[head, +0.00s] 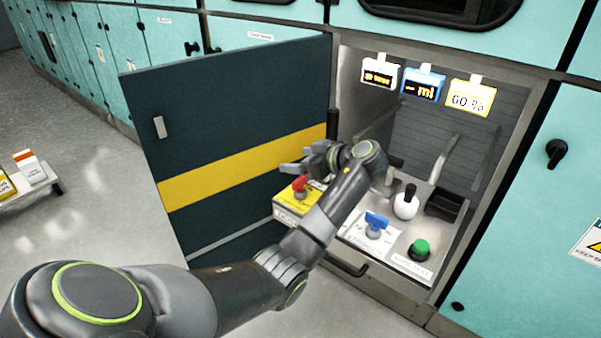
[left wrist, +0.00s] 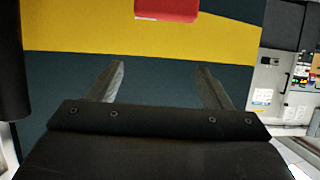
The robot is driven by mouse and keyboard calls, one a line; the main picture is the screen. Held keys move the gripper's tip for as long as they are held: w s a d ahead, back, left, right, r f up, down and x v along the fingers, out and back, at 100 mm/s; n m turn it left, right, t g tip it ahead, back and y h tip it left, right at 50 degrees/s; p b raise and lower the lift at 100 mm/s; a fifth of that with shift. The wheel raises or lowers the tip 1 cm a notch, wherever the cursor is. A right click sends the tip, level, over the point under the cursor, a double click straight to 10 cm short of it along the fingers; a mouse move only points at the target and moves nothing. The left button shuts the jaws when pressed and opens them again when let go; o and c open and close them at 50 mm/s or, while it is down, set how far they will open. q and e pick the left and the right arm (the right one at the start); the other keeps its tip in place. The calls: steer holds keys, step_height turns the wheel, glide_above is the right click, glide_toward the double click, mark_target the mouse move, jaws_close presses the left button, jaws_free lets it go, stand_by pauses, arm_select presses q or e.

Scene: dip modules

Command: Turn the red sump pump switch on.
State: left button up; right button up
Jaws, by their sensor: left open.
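The red switch (head: 300,184) stands on a yellow-labelled base at the left end of the control panel (head: 395,250), inside the open cabinet. In the left wrist view a red part (left wrist: 167,9), likely this switch, shows at the top edge, cut off by the frame. My left gripper (head: 290,170) is beside and slightly above the switch, its fingers pointing left. In the left wrist view its two fingers (left wrist: 158,85) are spread with nothing between them. I cannot tell whether a finger touches the switch. My right gripper is not in view.
The dark cabinet door (head: 240,110) with a yellow stripe stands open at the left, close to my gripper. A blue switch (head: 376,222), a green button (head: 420,246) and a white knob with a black top (head: 406,203) share the panel. Three displays hang above.

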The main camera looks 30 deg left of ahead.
mark_target(301, 178)
arm_select(q)
step_height(301, 178, up, 3)
steer(key=shift+f, duration=0.1)
steer(key=shift+r, duration=0.5)
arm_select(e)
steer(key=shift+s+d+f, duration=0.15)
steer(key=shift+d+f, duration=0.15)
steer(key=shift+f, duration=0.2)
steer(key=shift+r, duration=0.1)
